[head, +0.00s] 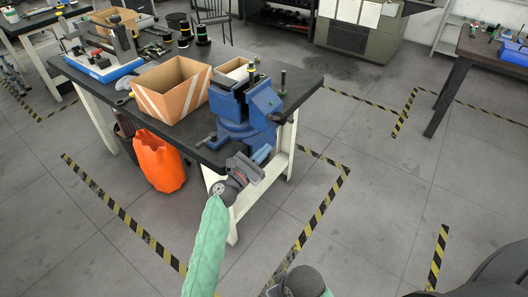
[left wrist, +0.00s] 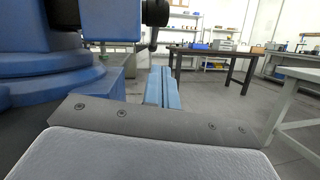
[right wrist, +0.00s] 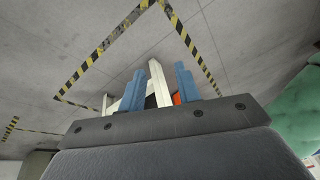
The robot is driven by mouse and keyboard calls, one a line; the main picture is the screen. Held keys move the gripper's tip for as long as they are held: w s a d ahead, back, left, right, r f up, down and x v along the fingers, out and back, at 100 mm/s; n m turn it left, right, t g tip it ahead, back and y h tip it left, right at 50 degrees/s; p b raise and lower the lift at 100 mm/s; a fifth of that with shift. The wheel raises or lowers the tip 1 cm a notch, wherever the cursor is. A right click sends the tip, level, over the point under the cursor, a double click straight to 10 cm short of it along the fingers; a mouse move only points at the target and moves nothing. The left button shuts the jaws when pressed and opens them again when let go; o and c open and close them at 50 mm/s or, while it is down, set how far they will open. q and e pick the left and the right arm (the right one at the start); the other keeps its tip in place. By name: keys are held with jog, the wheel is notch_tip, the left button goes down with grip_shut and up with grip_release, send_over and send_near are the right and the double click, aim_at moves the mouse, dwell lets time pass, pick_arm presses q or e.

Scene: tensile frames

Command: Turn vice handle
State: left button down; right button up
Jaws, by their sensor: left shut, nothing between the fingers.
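The blue bench vice (head: 232,128) stands on the front corner of the dark workbench. It fills the left of the left wrist view (left wrist: 50,75). In that view a dark round end (left wrist: 155,12) with a thin grey bar (left wrist: 153,38) below it, apparently the vice handle, shows beyond my fingers. My left gripper (head: 264,153) is by the bench's front edge, just below the vice. Its blue fingers (left wrist: 162,75) are together and empty, apart from the bar. My right gripper (right wrist: 160,80) is open and empty, pointing towards the floor and bench legs; its fingers are not clear in the head view.
A striped cardboard box (head: 170,90) stands left of the vice on the workbench (head: 300,88). An orange bag (head: 158,162) hangs or stands at the bench's front. Yellow-black tape (head: 330,195) marks the floor. Open floor lies to the right, with another table (head: 480,45) beyond.

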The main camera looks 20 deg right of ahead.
pick_arm(q)
jog(key=y+p, duration=0.1)
jog(key=p, duration=0.3)
jog(key=a+r+g+p, duration=0.1)
jog(key=p, duration=0.4)
jog(key=shift+s+r+y, duration=0.2)
jog(key=shift+s+y, duration=0.15)
jog(key=shift+y, duration=0.05)
pick_arm(e)
jog(key=s+d+f, duration=0.1)
jog(key=d+f, duration=0.1)
jog(key=f, duration=0.7)
jog(key=s+d+f+g+h, duration=0.1)
jog(key=d+f, duration=0.1)
jog(key=f, duration=0.7)
jog(key=shift+d+f+m+g, duration=0.15)
jog(key=shift+d+m+g, duration=0.15)
jog(key=shift+w, duration=0.1)
